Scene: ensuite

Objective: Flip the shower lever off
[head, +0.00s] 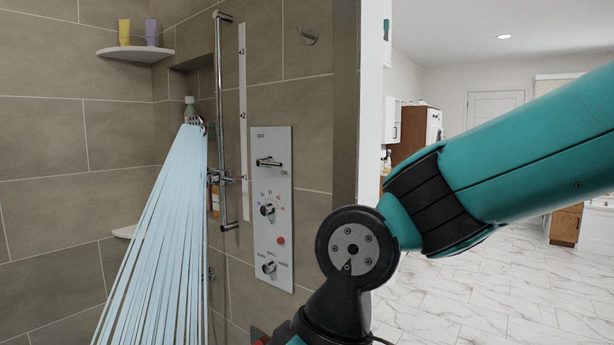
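The shower lever (270,163) is a chrome handle near the top of a pale control panel (285,230) on the tiled wall. It lies roughly level, with "OFF" marked above it at the left and "ON" below it at the right. Light blue water streams (168,235) fall from the shower head (196,122). Below the lever are a round chrome knob (267,209), a red button (281,240) and another chrome knob (269,267). My teal and black arm fills the right side; my gripper is out of view.
A chrome vertical rail (219,90) stands left of the panel. A corner shelf (135,54) holds a yellow tube (124,32) and a purple tube (151,32). A hook (308,35) is above the panel. Open marble floor (480,290) lies at right.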

